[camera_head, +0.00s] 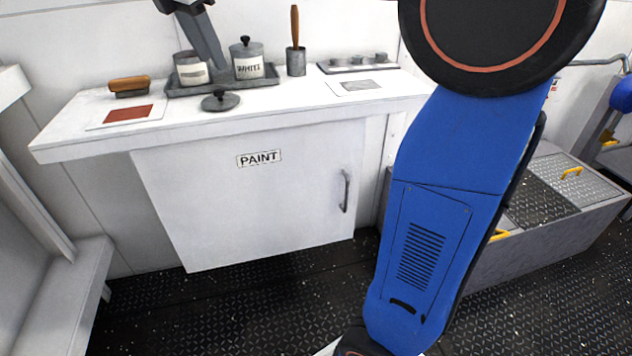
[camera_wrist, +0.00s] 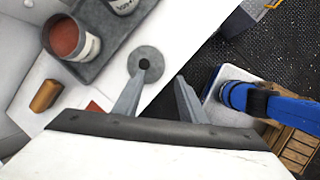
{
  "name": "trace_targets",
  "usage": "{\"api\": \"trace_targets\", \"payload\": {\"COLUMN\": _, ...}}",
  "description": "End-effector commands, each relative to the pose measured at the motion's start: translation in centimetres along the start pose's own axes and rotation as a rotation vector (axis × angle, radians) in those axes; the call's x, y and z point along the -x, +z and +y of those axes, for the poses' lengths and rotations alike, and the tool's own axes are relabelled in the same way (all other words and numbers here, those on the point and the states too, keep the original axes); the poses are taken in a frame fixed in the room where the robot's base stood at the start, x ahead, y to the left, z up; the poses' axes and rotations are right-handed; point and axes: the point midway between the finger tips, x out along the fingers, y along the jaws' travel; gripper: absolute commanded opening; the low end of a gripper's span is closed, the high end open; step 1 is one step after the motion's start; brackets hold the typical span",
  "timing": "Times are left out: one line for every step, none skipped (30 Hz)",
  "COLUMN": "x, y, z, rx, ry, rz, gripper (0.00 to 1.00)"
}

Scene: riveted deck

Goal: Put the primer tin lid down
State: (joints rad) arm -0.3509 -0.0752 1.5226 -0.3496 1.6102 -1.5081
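The primer tin lid (camera_head: 220,102), a dark grey disc with a black knob, lies flat on the white counter just in front of the tray. It also shows in the wrist view (camera_wrist: 153,57), apart from the tray edge. The primer tin (camera_head: 191,70) stands uncovered in the tray, and its reddish paint shows in the wrist view (camera_wrist: 68,38). My gripper (camera_head: 218,66) is above the tray in the head view. In the wrist view its two fingers (camera_wrist: 160,76) are spread with nothing between them; the lid is beyond the fingertips.
The grey tray (camera_head: 262,81) also holds a lidded white tin (camera_head: 247,62). A wooden-handled brush stands in a metal cup (camera_head: 296,62). A grey-patched card (camera_head: 357,86) lies at right.

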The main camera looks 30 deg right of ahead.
Motion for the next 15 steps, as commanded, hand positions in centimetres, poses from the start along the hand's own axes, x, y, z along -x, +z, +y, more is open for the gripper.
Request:
{"api": "trace_targets", "payload": {"x": -0.8, "y": 0.5, "z": -1.9, "rx": -0.078, "ry": 0.009, "rz": 0.014, "gripper": 0.38}}
{"api": "trace_targets", "payload": {"x": -1.3, "y": 0.6, "z": -2.9, "rx": -0.129, "ry": 0.014, "rz": 0.025, "gripper": 0.38}}
{"api": "trace_targets", "payload": {"x": -2.0, "y": 0.8, "z": -4.2, "rx": -0.199, "ry": 0.020, "rz": 0.038, "gripper": 0.38}}
{"api": "trace_targets", "payload": {"x": -2.6, "y": 0.8, "z": -5.2, "rx": -0.253, "ry": 0.025, "rz": 0.050, "gripper": 0.38}}
{"api": "trace_targets", "payload": {"x": -3.2, "y": 0.8, "z": -6.2, "rx": -0.304, "ry": 0.030, "rz": 0.061, "gripper": 0.38}}
{"api": "trace_targets", "payload": {"x": -4.0, "y": 0.8, "z": -7.5, "rx": -0.376, "ry": 0.035, "rz": 0.075, "gripper": 0.38}}
{"api": "trace_targets", "payload": {"x": -4.6, "y": 0.8, "z": -8.6, "rx": -0.429, "ry": 0.038, "rz": 0.088, "gripper": 0.38}}
{"api": "trace_targets", "payload": {"x": -5.2, "y": 0.7, "z": -9.5, "rx": -0.483, "ry": 0.041, "rz": 0.099, "gripper": 0.38}}
{"api": "trace_targets", "payload": {"x": -6.1, "y": 0.6, "z": -10.9, "rx": -0.556, "ry": 0.044, "rz": 0.115, "gripper": 0.38}}
{"api": "trace_targets", "payload": {"x": -6.7, "y": 0.5, "z": -11.9, "rx": -0.609, "ry": 0.047, "rz": 0.128, "gripper": 0.38}}
{"api": "trace_targets", "payload": {"x": -7.4, "y": 0.3, "z": -12.9, "rx": -0.664, "ry": 0.049, "rz": 0.140, "gripper": 0.38}}
{"api": "trace_targets", "payload": {"x": -8.3, "y": 0.1, "z": -14.2, "rx": -0.737, "ry": 0.050, "rz": 0.156, "gripper": 0.38}}
{"api": "trace_targets", "payload": {"x": -8.9, "y": -0.1, "z": -15.2, "rx": -0.792, "ry": 0.051, "rz": 0.169, "gripper": 0.38}}
{"api": "trace_targets", "payload": {"x": -9.6, "y": -0.3, "z": -16.2, "rx": -0.848, "ry": 0.052, "rz": 0.181, "gripper": 0.38}}
{"api": "trace_targets", "payload": {"x": -10.6, "y": -0.7, "z": -17.6, "rx": -0.922, "ry": 0.051, "rz": 0.199, "gripper": 0.38}}
